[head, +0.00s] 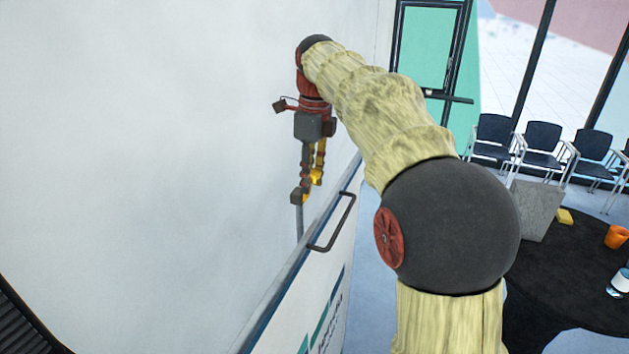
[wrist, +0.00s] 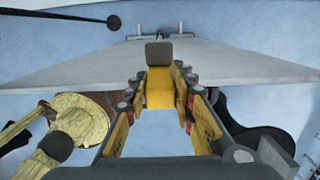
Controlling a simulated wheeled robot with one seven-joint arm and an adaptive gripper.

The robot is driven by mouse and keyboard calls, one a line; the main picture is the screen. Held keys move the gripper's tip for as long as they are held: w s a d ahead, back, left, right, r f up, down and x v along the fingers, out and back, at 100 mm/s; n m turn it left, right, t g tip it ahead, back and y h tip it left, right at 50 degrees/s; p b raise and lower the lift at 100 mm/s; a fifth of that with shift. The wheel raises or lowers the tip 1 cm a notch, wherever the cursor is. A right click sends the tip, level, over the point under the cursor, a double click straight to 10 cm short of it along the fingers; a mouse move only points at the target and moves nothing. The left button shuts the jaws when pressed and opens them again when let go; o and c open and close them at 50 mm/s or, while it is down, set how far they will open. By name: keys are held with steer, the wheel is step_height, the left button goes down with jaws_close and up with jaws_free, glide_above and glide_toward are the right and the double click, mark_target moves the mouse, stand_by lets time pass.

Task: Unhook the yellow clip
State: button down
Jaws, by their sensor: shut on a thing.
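My gripper (head: 306,178) hangs downward from my arm at the upper middle of the head view, close to the pale wall. In the wrist view my gripper (wrist: 158,82) has its two fingers closed in on a yellow block-like piece, which I take for the yellow clip (wrist: 160,92). A small grey-brown block (wrist: 158,53) sits at the clip's far end. In the head view yellow shows at the fingers, but I cannot separate the clip from the finger parts there. Whether the clip is still hooked on anything cannot be told.
A white panel (head: 318,296) with a dark handle (head: 333,222) stands just right of and below my gripper. A round black table (head: 560,285) holds a grey block, an orange cup (head: 617,236) and a bottle. Several chairs (head: 541,143) line the back right.

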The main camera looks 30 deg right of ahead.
steer(key=shift+w+a+g+h, duration=0.3)
steer(key=shift+w+g+h, duration=0.15)
steer(key=shift+g, duration=0.25)
steer(key=c, duration=1.5)
jaws_free()
steer(key=r, duration=0.7)
steer(key=shift+w+a+r, duration=0.2)
steer(key=shift+w+a, duration=0.05)
steer(key=shift+w, duration=0.05)
steer(key=shift+s, duration=0.1)
